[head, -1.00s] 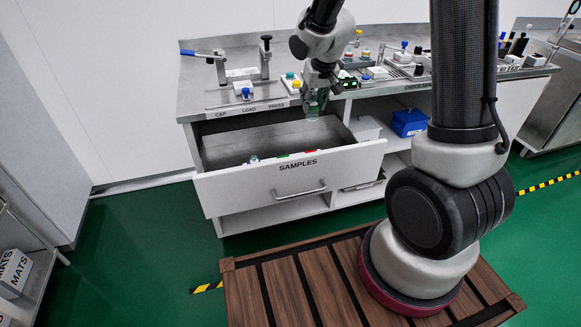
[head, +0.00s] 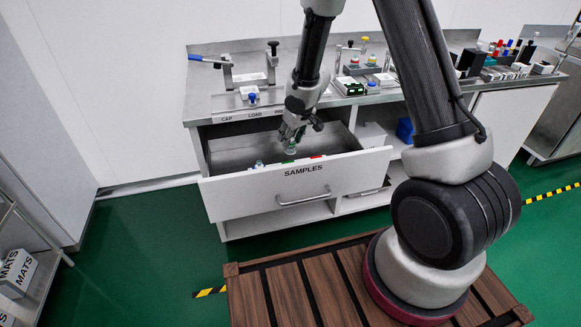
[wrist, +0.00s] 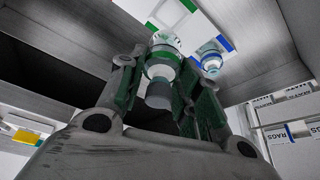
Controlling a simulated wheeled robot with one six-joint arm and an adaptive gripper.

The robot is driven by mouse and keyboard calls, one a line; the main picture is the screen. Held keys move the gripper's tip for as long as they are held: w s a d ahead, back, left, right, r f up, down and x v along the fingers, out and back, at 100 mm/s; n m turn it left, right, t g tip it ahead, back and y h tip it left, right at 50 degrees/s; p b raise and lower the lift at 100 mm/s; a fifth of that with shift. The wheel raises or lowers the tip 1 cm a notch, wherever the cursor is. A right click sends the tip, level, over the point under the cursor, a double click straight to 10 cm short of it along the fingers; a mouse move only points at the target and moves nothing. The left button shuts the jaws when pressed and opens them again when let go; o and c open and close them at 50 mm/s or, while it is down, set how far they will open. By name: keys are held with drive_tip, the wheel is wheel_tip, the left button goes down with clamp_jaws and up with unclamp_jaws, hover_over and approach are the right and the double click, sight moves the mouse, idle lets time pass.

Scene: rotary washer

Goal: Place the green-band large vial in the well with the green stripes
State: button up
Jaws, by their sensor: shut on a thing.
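My gripper (head: 291,133) points down into the open drawer marked SAMPLES (head: 235,193). It is shut on the green-band large vial (wrist: 161,68), which has a clear body, a green band and a grey lower part in the wrist view; its end shows just below the fingers in the head view (head: 290,150). Green stripes (wrist: 188,6) mark a white rack (wrist: 205,22) just beyond the vial. The well between the stripes is largely hidden behind the vial, so I cannot tell whether the vial touches it. A blue-band vial (wrist: 210,60) stands beside it, near blue stripes (wrist: 225,43).
The drawer's front and side walls stand close around my gripper. A red mark (head: 317,156) shows inside the drawer. Above it, the bench (head: 225,102) carries a press (head: 272,58) and a blue-topped piece (head: 252,98). A blue box (head: 405,130) sits on the shelf at right.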

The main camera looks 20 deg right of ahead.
sight(292, 154)
wheel_tip(292, 154, down, 9)
drive_tip(key=shift+r, duration=0.1)
idle(0.3)
drive_tip(key=shift+f, duration=0.2)
drive_tip(key=o, duration=1)
